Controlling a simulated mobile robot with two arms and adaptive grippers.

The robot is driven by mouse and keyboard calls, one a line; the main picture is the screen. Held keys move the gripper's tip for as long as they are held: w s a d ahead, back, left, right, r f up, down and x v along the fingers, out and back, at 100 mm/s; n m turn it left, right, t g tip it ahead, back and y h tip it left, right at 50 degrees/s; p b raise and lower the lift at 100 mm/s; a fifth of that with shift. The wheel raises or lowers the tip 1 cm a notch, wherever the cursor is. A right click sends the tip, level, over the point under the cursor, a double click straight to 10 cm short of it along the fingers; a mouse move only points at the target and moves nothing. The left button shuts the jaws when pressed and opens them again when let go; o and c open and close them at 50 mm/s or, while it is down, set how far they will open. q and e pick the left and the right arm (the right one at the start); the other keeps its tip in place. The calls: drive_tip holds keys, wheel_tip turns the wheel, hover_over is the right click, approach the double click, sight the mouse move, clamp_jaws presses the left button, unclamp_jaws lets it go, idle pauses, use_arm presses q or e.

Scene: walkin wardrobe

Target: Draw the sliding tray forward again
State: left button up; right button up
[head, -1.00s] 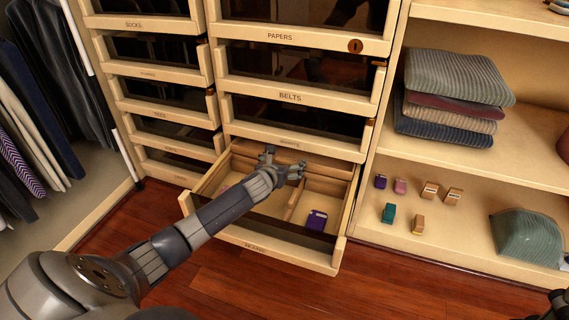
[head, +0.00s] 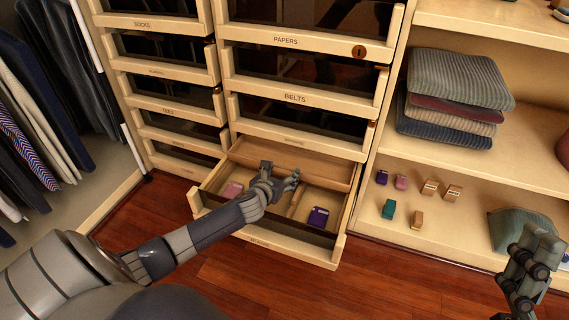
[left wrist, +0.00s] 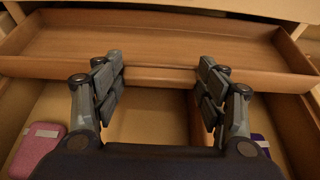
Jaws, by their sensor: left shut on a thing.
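The sliding tray (head: 312,166) is a shallow wooden tray set across the back of the open bottom drawer (head: 290,245). In the left wrist view the tray (left wrist: 165,42) is empty, and its front wall runs between my fingers. The drawer's front compartments show below the tray. My right gripper (head: 534,245) is at the lower right, away from the drawer; its jaw opening is unclear.
A pink case (head: 232,189) and a purple case (head: 318,217) lie in separate drawer compartments, a divider (head: 297,203) between them. Small boxes (head: 429,187) and folded clothes (head: 455,80) sit on the right shelves. Closed drawers (head: 295,98) stand above; wooden floor lies in front.

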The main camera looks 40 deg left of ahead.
use_arm(q)
drive_tip(key=s, duration=0.1)
drive_tip(key=s+p, duration=0.1)
drive_tip(key=shift+s+d, duration=0.35)
drive_tip(key=shift+s, duration=0.05)
drive_tip(key=shift+s+d+f+p, duration=0.15)
drive_tip(key=shift+s+p, duration=0.25)
drive_tip(key=shift+s, duration=0.2)
drive_tip(key=shift+s+d+r+p, duration=0.15)
drive_tip(key=shift+s+p, duration=0.2)
drive_tip(key=shift+s, duration=0.25)
use_arm(e)
drive_tip(key=w+f+g+h, duration=0.2)
drive_tip(key=w+f+g, duration=0.4)
drive_tip(key=w+f, duration=0.2)
drive_tip(key=shift+a+f+g+h, duration=0.4)
drive_tip(key=shift+a+f, duration=0.05)
drive_tip(key=shift+f, duration=0.1)
use_arm(q)
drive_tip(key=shift+f, duration=0.1)
drive_tip(key=o, duration=1.5)
drive_tip(key=v, duration=1.2)
